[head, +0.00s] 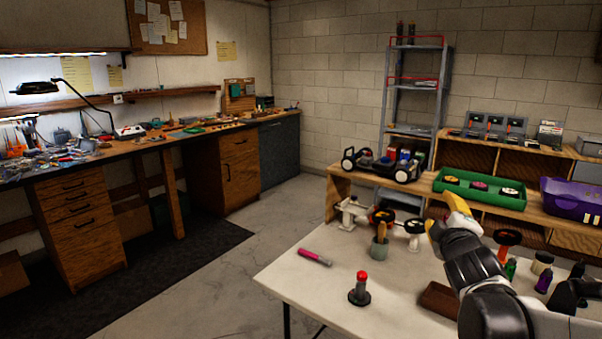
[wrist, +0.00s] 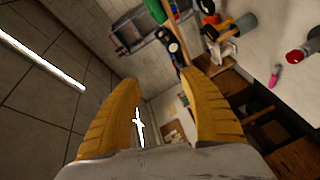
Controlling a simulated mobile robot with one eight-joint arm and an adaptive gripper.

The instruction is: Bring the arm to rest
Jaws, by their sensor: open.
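My gripper (head: 442,213) is raised over the right part of the white table in the head view, its yellow fingers pointing up and to the left. In the wrist view my gripper (wrist: 150,82) has its two yellow fingers wide apart with nothing between them. The gripper is open and empty. My dark arm links bend up from the lower right of the head view and hide part of the table and what stands on it.
The white table (head: 300,275) bears a pink marker (head: 315,257), a red-topped dark part (head: 360,289), a grey cup (head: 379,247) and a brown block (head: 437,300). Behind it, a wooden shelf holds an RC car (head: 383,165), a green tray (head: 478,199) and a purple bin (head: 571,203).

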